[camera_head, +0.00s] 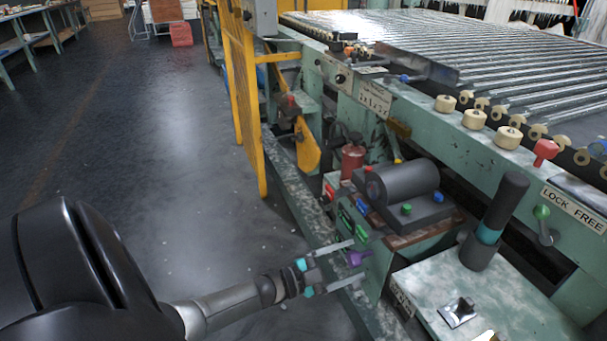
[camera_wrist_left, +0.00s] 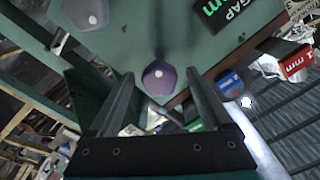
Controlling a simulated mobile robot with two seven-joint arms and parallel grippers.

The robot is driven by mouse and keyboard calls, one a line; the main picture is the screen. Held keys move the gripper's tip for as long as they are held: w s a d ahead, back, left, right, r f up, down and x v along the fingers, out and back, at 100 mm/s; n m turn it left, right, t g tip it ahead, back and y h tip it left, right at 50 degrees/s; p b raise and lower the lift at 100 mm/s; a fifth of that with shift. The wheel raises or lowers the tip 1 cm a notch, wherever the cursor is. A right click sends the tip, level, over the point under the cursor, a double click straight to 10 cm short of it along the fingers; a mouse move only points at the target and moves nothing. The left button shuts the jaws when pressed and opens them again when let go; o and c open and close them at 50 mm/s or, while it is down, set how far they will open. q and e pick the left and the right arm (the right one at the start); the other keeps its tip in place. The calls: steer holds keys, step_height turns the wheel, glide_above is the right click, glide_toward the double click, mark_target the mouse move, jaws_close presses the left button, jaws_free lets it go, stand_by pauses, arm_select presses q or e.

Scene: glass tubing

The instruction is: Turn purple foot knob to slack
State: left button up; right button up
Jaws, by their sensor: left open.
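The purple foot knob (camera_head: 357,258) sits low on the side of the green machine frame, at the end of my left gripper in the head view. In the left wrist view the purple knob (camera_wrist_left: 159,77) is a rounded, faceted knob with a pale dot at its middle. My left gripper (camera_head: 346,263) is open, with its fingers pointing toward the knob. In the wrist view the left gripper (camera_wrist_left: 160,100) has one finger on each side of the knob, with gaps visible. I cannot tell how deep the fingers reach. My right gripper is not seen.
A dark motor (camera_head: 403,182) and a dark upright lever (camera_head: 494,220) stand above and right of the knob. A red knob (camera_head: 545,150) and a green knob (camera_head: 541,212) are near the LOCK FREE label. A yellow guard (camera_head: 243,95) rises behind. The floor at left is clear.

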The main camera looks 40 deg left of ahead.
arm_select(q)
steer(key=p+v, duration=0.2)
steer(key=v, duration=1.2)
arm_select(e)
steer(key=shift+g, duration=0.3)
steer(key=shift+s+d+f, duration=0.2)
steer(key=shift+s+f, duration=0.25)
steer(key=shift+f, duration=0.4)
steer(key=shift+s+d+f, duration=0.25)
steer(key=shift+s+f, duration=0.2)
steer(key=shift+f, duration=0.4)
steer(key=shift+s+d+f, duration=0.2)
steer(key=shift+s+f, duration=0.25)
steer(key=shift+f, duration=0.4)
arm_select(q)
steer(key=shift+w+f, duration=0.1)
steer(key=shift+f, duration=0.05)
